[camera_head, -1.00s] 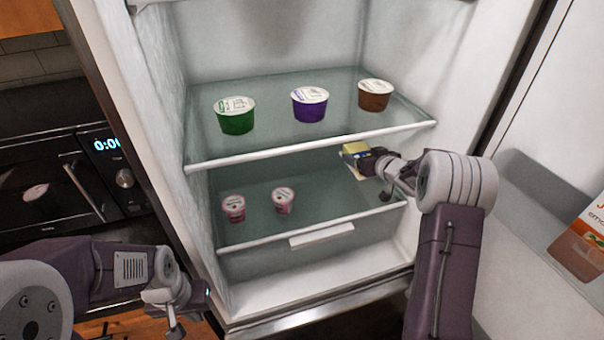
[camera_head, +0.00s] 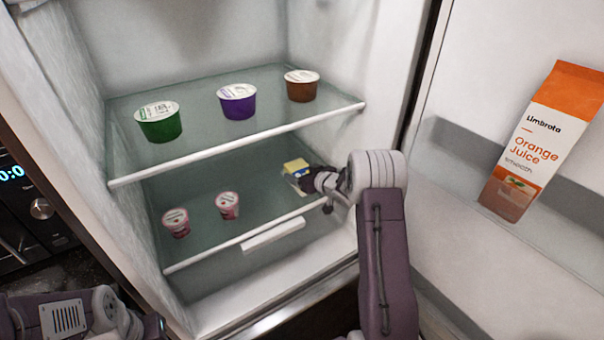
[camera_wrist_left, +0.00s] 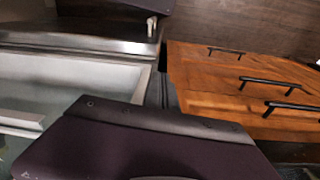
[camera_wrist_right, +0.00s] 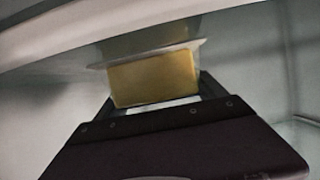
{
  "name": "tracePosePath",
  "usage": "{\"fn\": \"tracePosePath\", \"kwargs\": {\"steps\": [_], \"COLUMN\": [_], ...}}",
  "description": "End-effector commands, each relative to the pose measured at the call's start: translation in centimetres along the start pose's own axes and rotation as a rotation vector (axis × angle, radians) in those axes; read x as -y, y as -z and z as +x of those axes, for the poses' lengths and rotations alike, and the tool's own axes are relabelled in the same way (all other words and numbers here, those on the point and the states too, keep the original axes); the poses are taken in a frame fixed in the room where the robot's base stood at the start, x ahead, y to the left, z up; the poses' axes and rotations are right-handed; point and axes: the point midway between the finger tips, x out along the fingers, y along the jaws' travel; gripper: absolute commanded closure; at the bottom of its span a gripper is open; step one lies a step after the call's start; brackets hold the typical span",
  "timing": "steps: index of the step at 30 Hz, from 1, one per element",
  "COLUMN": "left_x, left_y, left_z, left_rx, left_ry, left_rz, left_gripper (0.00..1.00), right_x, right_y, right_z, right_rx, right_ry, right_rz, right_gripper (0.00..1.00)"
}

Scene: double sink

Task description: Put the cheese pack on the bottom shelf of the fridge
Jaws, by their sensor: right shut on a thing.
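The cheese pack (camera_head: 297,166) is a small yellow block with a white part, inside the fridge between the upper and bottom shelves. My right gripper (camera_head: 303,177) reaches in at the right side and is shut on it. In the right wrist view the yellow pack (camera_wrist_right: 153,78) sits between the dark fingers. I cannot tell whether it touches the bottom shelf (camera_head: 205,253). My left gripper (camera_head: 152,326) is at the lower left outside the fridge; its fingers are not clear.
Two pink cups (camera_head: 228,205) stand on the bottom shelf, left of the pack. The upper shelf (camera_head: 240,145) holds green, purple and brown tubs. Orange juice (camera_head: 545,140) stands in the open door at right. Shelf space behind the pink cups is clear.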

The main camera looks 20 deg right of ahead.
Motion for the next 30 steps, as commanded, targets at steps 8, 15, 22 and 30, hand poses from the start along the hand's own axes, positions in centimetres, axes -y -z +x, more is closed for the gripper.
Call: {"fn": "tracePosePath", "kwargs": {"steps": [8, 15, 22, 30], "left_x": [0.0, 0.0, 0.0, 0.0], "left_y": [0.0, 0.0, 0.1, 0.1], "left_z": [0.1, -0.2, -0.7, -1.0], "left_rx": [0.000, 0.000, 0.000, 0.000], "left_ry": [0.000, 0.000, 0.000, 0.000], "left_rz": [0.000, 0.000, 0.000, 0.000], "left_gripper": [1.00, 1.00, 1.00, 1.00], "right_x": [0.0, -0.1, -0.1, 0.0], "right_y": [-0.1, 0.2, 0.3, 0.2], "right_z": [0.0, -1.8, -7.3, -11.7], "right_rx": [0.001, 0.001, 0.001, 0.000], "right_ry": [0.000, -0.002, -0.003, -0.001], "right_rz": [0.000, 0.000, 0.002, 0.000], "right_gripper": [0.00, 0.00, 0.00, 0.00]}}
